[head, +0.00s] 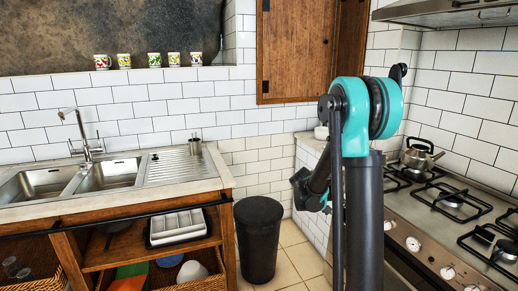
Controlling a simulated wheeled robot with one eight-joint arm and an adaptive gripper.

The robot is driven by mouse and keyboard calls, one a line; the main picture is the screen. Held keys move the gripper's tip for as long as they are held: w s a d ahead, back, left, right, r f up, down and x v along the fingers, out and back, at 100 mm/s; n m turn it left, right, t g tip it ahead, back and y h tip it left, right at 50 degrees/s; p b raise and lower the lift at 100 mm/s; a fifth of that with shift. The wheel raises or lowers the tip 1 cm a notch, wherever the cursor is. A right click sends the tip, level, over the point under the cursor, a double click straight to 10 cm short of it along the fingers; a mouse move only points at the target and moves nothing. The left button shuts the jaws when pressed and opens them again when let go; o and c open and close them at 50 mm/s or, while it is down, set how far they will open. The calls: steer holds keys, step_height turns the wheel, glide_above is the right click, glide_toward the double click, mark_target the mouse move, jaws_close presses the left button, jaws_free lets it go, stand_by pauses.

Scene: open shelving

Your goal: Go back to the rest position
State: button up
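My arm (357,185) rises at the right of the middle, with a teal joint at its top and a dark link folded down on its left side. The dark end part at the lower left of the arm looks like my gripper (300,186). It is small and partly hidden behind the arm, in front of the white tiled wall. I cannot make out its fingers or anything held in it.
A counter with a double sink (105,177) stands at left, with open shelving below holding a white tray (178,226). A black bin (258,240) stands on the tiled floor. A gas stove (450,210) with a kettle (420,153) is at right. A wooden cabinet (297,48) hangs above.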

steer(key=s+a+f+y, duration=0.1)
steer(key=s+a, duration=0.3)
steer(key=s, duration=0.5)
steer(key=s+a+f+n+y, duration=0.1)
steer(key=s+a+y, duration=0.3)
steer(key=s, duration=0.6)
steer(key=s+a+f+y, duration=0.1)
steer(key=s+a+y, duration=0.2)
steer(key=s, duration=0.7)
steer(key=shift+a+f, duration=0.25)
steer(key=shift+a, duration=0.45)
steer(key=shift+s, duration=0.1)
